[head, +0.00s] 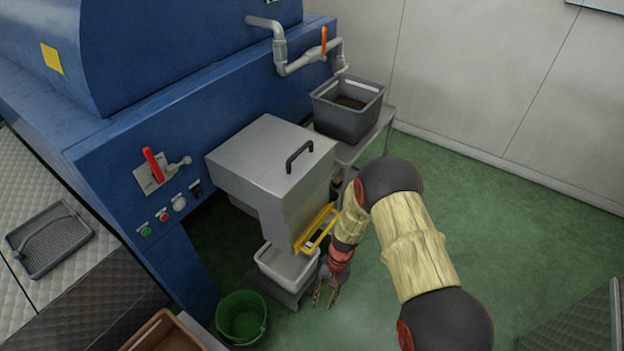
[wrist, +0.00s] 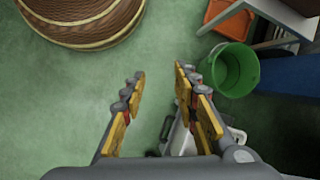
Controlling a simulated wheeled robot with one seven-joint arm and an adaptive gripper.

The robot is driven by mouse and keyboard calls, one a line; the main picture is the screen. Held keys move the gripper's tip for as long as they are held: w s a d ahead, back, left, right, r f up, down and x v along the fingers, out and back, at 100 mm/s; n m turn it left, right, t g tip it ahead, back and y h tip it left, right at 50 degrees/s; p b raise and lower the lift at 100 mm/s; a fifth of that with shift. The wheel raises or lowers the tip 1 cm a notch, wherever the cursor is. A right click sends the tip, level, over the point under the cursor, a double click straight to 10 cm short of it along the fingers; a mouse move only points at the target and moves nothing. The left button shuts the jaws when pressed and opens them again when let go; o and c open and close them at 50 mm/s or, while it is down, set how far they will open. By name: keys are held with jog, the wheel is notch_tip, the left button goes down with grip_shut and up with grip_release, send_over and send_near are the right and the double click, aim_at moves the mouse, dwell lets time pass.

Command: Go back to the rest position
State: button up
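My gripper (head: 325,295) hangs low at the end of my arm, just right of a white bin (head: 287,268) under the steel box. In the wrist view my gripper (wrist: 160,84) has its two yellow-padded fingers spread apart, with only green floor between their tips. It holds nothing. The arm is stretched forward and down, and its forearm passes to the right of the steel box (head: 268,160).
The blue machine (head: 120,190) fills the left, with a red lever (head: 153,165) and buttons. A grey tub (head: 347,108) stands on a side table. A green bucket (head: 241,317) stands on the floor; it also shows in the wrist view (wrist: 236,70).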

jog(key=s+d+r+t+h+p, duration=0.1)
jog(key=s+d+r+t, duration=0.2)
jog(key=r, duration=1.5)
jog(key=s+d+r+n+t+p, duration=0.1)
jog(key=s+d+r+t, duration=0.2)
jog(key=r, duration=1.6)
jog(key=s+d+r+n+t+h+p, duration=0.1)
jog(key=s+d+r+t, duration=0.2)
jog(key=s+d+r, duration=0.6)
notch_tip(320, 180, up, 9)
jog(key=shift+s+r+h, duration=0.15)
jog(key=shift+s+h, duration=0.15)
jog(key=shift+s, duration=0.1)
